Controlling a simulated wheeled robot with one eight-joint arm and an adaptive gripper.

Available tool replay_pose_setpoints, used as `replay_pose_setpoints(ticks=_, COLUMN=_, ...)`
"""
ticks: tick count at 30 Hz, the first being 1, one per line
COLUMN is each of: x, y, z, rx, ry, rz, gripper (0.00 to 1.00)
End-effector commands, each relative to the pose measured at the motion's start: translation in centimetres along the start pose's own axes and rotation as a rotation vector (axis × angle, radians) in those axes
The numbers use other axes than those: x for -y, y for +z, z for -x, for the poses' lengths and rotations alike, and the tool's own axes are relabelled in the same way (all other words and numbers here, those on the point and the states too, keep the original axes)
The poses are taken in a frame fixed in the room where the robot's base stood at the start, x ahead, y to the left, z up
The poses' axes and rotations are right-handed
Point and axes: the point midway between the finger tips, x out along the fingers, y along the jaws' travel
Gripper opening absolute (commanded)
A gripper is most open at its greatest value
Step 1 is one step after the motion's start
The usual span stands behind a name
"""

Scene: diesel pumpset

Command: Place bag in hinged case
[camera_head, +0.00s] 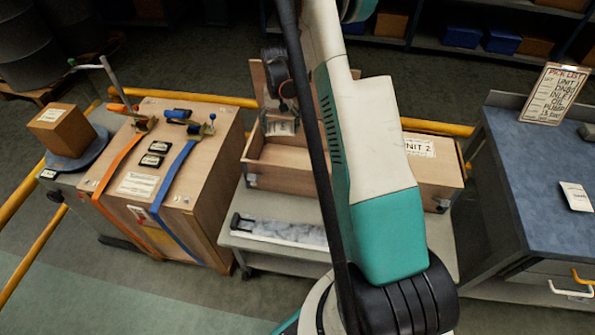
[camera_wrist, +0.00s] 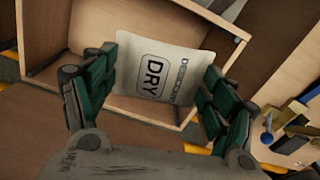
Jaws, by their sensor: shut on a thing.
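A white bag (camera_wrist: 155,65) printed "DRY" and "DESICCANT" sits between the two green-and-black fingers of my gripper (camera_wrist: 160,66) in the wrist view. The fingers are shut on its sides. Behind the bag is an open wooden case (camera_wrist: 42,38); I cannot tell how high the bag is above its floor. In the head view the case (camera_head: 282,180) stands on a grey cart, with its open side up and a raised wooden panel at its back.
A strapped wooden crate (camera_head: 160,180) with clamps on top stands to the left of the case. The cart (camera_head: 245,247) carries a flat grey bar in front. A "UNIT 2" label (camera_head: 419,148) shows right of my arm. A blue-topped bench (camera_head: 540,160) stands at right.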

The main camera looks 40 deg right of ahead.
Motion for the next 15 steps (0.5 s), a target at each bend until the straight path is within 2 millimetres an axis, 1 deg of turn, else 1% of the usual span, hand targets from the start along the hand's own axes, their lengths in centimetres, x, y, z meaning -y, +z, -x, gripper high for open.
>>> replay_pose_setpoints(ticks=1, x=-1.6, y=-1.2, z=-1.7, rx=0.0, ry=0.0, rz=-0.048, gripper=0.52)
replay_pose_setpoints(ticks=3, x=-3.3, y=-2.3, z=-3.2, rx=0.0, ry=0.0, rz=-0.1, gripper=0.52)
replay_pose_setpoints(ticks=6, x=-5.0, y=-3.3, z=-4.7, rx=0.0, ry=0.0, rz=-0.15, gripper=0.52)
replay_pose_setpoints(ticks=9, x=-5.9, y=-3.8, z=-5.6, rx=0.0, ry=0.0, rz=-0.177, gripper=0.52)
replay_pose_setpoints(ticks=11, x=-6.1, y=-3.9, z=-6.3, rx=0.0, ry=0.0, rz=-0.183, gripper=0.52)
replay_pose_setpoints(ticks=14, x=-6.2, y=-3.9, z=-8.1, rx=0.0, ry=0.0, rz=-0.185, gripper=0.52)
replay_pose_setpoints(ticks=15, x=-6.1, y=-3.9, z=-9.1, rx=0.0, ry=0.0, rz=-0.185, gripper=0.52)
